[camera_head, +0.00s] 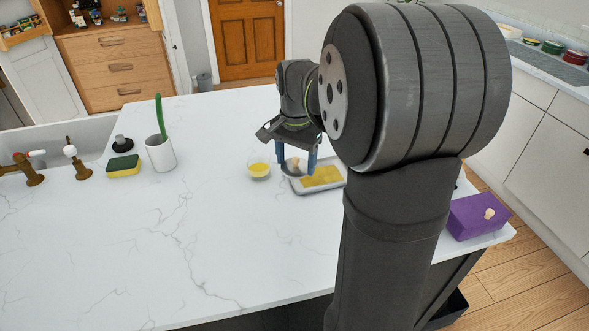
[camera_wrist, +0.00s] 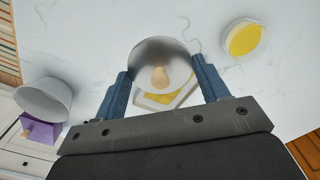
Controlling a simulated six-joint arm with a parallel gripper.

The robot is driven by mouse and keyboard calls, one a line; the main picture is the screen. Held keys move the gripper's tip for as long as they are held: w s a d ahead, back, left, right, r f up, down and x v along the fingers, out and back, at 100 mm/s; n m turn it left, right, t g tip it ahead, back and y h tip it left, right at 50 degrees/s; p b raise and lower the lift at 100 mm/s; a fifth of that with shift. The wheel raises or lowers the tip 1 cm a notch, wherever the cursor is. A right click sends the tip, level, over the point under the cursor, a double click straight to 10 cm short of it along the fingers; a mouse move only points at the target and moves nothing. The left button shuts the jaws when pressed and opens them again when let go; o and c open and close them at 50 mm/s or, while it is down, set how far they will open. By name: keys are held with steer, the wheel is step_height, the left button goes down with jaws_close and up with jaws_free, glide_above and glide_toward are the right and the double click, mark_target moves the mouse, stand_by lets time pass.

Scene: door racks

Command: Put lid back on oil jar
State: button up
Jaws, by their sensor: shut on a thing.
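The oil jar (camera_head: 259,170) is a clear glass vessel with yellow oil in it, standing on the white counter left of my gripper. In the wrist view the jar (camera_wrist: 243,38) is at the upper right and its top looks uncovered. The lid sits between the blue fingers in the wrist view. In the head view the lid (camera_head: 295,166) is small and partly hidden by the fingers. Its exact height above the tray is unclear.
A pale tray (camera_head: 334,184) with a yellow item lies just below and right of my gripper. A purple box (camera_head: 474,216) is at the counter's right edge, with a white bowl (camera_wrist: 43,100) near it. A white cup (camera_head: 160,153) and sponge (camera_head: 123,166) stand left. The front counter is clear.

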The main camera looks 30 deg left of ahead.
steer(key=w+a, duration=0.4)
steer(key=a, duration=1.1)
steer(key=shift+f, duration=3.45)
steer(key=shift+f, duration=0.15)
steer(key=o, duration=1.2)
steer(key=shift+r, duration=3.5)
